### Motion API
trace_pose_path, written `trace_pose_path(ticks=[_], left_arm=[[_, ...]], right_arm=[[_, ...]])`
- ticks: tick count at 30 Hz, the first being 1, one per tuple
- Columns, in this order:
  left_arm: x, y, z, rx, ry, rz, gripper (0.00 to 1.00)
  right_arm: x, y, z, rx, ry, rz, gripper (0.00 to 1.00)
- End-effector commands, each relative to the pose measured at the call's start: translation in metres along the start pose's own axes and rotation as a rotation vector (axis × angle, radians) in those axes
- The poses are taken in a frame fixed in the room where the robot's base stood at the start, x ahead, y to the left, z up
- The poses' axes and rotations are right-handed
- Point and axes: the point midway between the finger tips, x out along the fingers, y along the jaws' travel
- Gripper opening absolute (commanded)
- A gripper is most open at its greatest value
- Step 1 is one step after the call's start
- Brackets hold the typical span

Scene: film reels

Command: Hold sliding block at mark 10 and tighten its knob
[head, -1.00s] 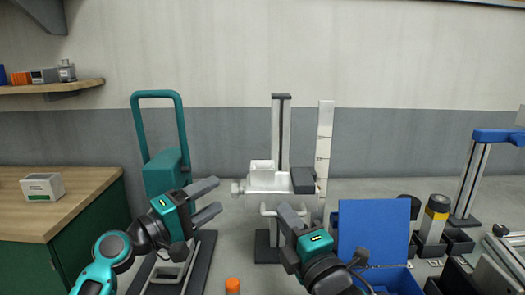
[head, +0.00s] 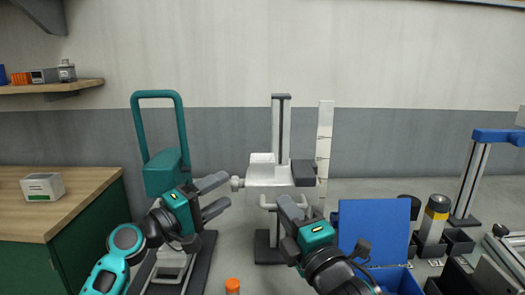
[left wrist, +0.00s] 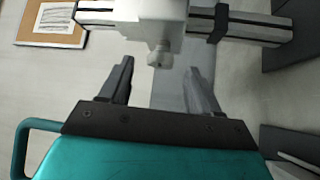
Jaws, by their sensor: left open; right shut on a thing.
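The white sliding block (head: 270,176) sits on the upright rail (head: 281,128), beside the upright marked scale (head: 324,140). Numbers on the scale are too small to read. The block's pale knob (head: 237,183) sticks out on its left; the left wrist view shows the knob (left wrist: 160,56) ahead, between the finger lines. My left gripper (head: 221,193) is open and empty, just left of the knob and apart from it. My right gripper (head: 291,203) is shut on the block's handle (head: 266,207) beneath the block; its fingers partly hide the grip.
A teal-handled stand (head: 165,170) is behind my left gripper. A blue open case (head: 372,228) stands right of my right gripper, with a yellow-banded cylinder (head: 436,215) beyond. An orange-capped item (head: 232,285) is at the front. A wooden bench (head: 85,190) is at left.

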Motion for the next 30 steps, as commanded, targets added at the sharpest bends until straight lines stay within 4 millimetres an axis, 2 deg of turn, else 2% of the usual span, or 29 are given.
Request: trace_pose_path(ticks=[15,30], left_arm=[[0.03,0.0,0.0,0.0,-0.001,0.0,0.62],[0.032,0.002,0.0,-0.02,-0.004,-0.025,0.62]], right_arm=[[0.0,0.001,0.001,0.0,-0.001,0.003,0.0],[0.0,0.002,0.001,0.0,-0.001,0.003,0.0]])
